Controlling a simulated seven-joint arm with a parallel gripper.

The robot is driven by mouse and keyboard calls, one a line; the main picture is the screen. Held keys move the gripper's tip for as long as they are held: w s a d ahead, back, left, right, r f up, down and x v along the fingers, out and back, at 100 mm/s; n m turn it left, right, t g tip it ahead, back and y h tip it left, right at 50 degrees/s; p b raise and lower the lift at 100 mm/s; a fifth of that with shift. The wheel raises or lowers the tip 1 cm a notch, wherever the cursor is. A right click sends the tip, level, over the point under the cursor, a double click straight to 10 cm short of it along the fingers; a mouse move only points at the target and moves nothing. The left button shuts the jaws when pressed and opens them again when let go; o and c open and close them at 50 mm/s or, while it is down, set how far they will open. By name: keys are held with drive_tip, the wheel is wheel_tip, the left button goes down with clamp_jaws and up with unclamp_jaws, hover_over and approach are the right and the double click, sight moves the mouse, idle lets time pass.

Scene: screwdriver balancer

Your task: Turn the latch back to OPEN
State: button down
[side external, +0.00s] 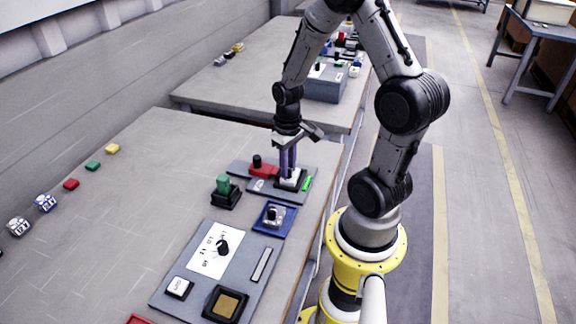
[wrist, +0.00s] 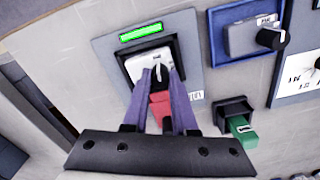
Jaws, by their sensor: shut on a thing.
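The latch is a small black knob (wrist: 158,71) on a white plate (wrist: 134,68), set in a grey panel (wrist: 189,45) with a lit green strip (wrist: 140,32). In the side view the white plate (side external: 291,183) and green strip (side external: 308,183) show below my gripper (side external: 288,172). My gripper (wrist: 160,75) points down at the plate, its two purple fingers close together and shut on the knob. The fingers hide part of the knob, and its lettering is too small to read.
A red block with a black knob (side external: 263,169) stands left of the latch. A green block (side external: 223,184) sits in a black base nearby. A blue tray (side external: 284,232) holds a grey knobbed block. A larger dial panel (side external: 178,264) lies in front.

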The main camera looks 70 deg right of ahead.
drive_tip(key=shift+n, duration=0.9)
drive_tip(key=c, duration=0.7)
unclamp_jaws()
wheel_tip(320, 180, up, 14)
